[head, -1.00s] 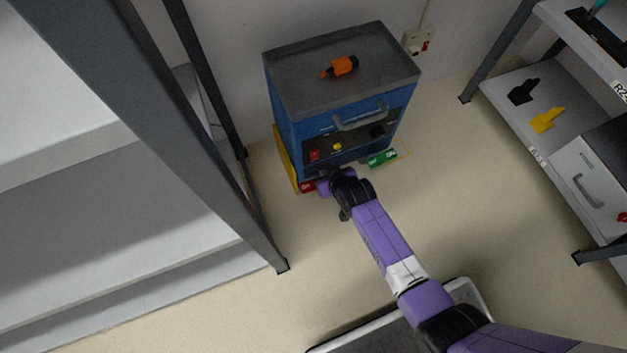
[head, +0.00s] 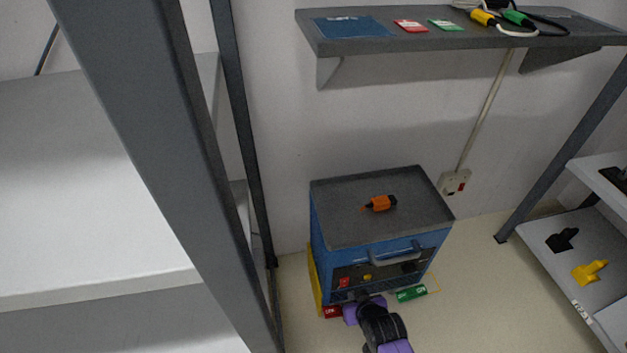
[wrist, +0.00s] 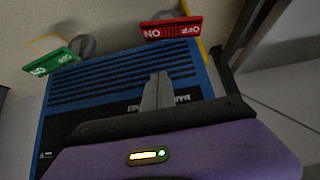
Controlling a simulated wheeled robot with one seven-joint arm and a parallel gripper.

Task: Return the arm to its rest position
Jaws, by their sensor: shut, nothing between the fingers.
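My arm reaches in from the bottom of the head view, with its purple and black end low in front of the blue cart (head: 333,235). In the wrist view the two grey fingers of my gripper (wrist: 158,92) are together, with nothing between them. They lie in front of the cart's blue slotted panel (wrist: 110,95), partly covering white lettering. In the head view the fingertips are hidden behind my wrist. I cannot tell whether they touch the panel.
An orange drill-like tool (head: 381,203) lies on the cart's dark top. A green tag (head: 411,294) and a red tag (head: 332,312) are near the cart's foot. A grey rack post (head: 175,150) stands left, a wall shelf (head: 450,40) above.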

